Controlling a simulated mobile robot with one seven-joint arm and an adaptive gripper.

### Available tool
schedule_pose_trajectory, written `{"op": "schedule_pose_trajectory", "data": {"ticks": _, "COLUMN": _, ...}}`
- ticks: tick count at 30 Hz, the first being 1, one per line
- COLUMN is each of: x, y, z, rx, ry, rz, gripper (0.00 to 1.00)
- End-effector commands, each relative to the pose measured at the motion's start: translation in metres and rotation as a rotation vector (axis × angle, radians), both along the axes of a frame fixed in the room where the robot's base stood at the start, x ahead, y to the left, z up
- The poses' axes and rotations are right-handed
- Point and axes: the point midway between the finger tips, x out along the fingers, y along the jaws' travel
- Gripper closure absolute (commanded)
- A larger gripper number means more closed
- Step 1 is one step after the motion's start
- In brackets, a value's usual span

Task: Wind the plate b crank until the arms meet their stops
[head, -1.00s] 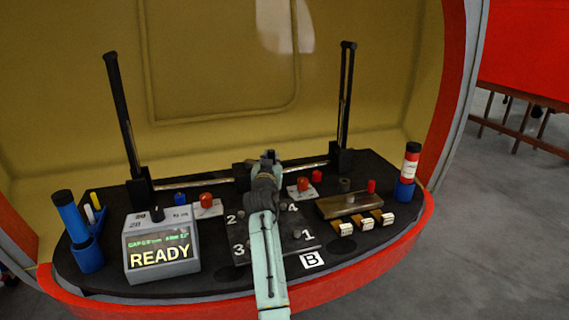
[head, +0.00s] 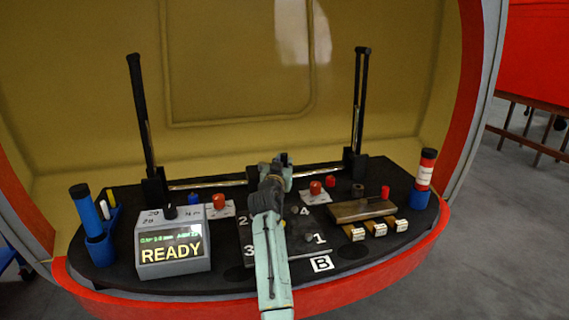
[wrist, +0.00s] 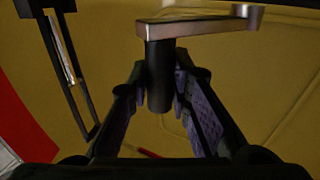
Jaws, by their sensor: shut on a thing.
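The crank shows in the wrist view as a metal lever (wrist: 195,35) with a black cylindrical handle (wrist: 159,85). My gripper (head: 282,160) is shut on this handle, with a finger on each side of it in the wrist view. In the head view my arm and gripper hide the crank. The left upright arm (head: 140,110) and the right upright arm (head: 360,100) are black, stand at the back of the console and lean slightly. A metal rail (head: 215,181) runs between their bases. The white "B" label (head: 321,264) lies at the front of the console.
A grey box (head: 172,245) displays "READY". Blue holders with a blue cylinder (head: 84,208) and a red-and-white cylinder (head: 426,168) stand at the two ends. Red knobs (head: 315,187), a brass block (head: 362,210) and several white-labelled blocks (head: 377,229) crowd the console. The numbered plate (head: 305,262) lies beside my arm.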

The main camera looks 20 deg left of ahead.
Motion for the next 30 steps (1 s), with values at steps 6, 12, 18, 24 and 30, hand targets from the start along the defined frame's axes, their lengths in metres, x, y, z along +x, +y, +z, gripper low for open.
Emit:
{"op": "schedule_pose_trajectory", "data": {"ticks": 6, "x": -0.0048, "y": 0.0121, "z": -0.0067, "rx": -0.005, "ry": 0.008, "rz": 0.019, "gripper": 1.0}}
{"op": "schedule_pose_trajectory", "data": {"ticks": 12, "x": -0.0048, "y": 0.0121, "z": -0.007, "rx": -0.005, "ry": 0.008, "rz": 0.019, "gripper": 1.0}}
{"op": "schedule_pose_trajectory", "data": {"ticks": 18, "x": -0.0047, "y": 0.0118, "z": -0.0069, "rx": -0.005, "ry": 0.007, "rz": 0.019, "gripper": 0.74}}
{"op": "schedule_pose_trajectory", "data": {"ticks": 24, "x": -0.004, "y": 0.0097, "z": -0.0053, "rx": -0.003, "ry": 0.005, "rz": 0.016, "gripper": 0.61}}
{"op": "schedule_pose_trajectory", "data": {"ticks": 30, "x": -0.0028, "y": 0.0068, "z": -0.0034, "rx": -0.003, "ry": 0.003, "rz": 0.011, "gripper": 0.6}}
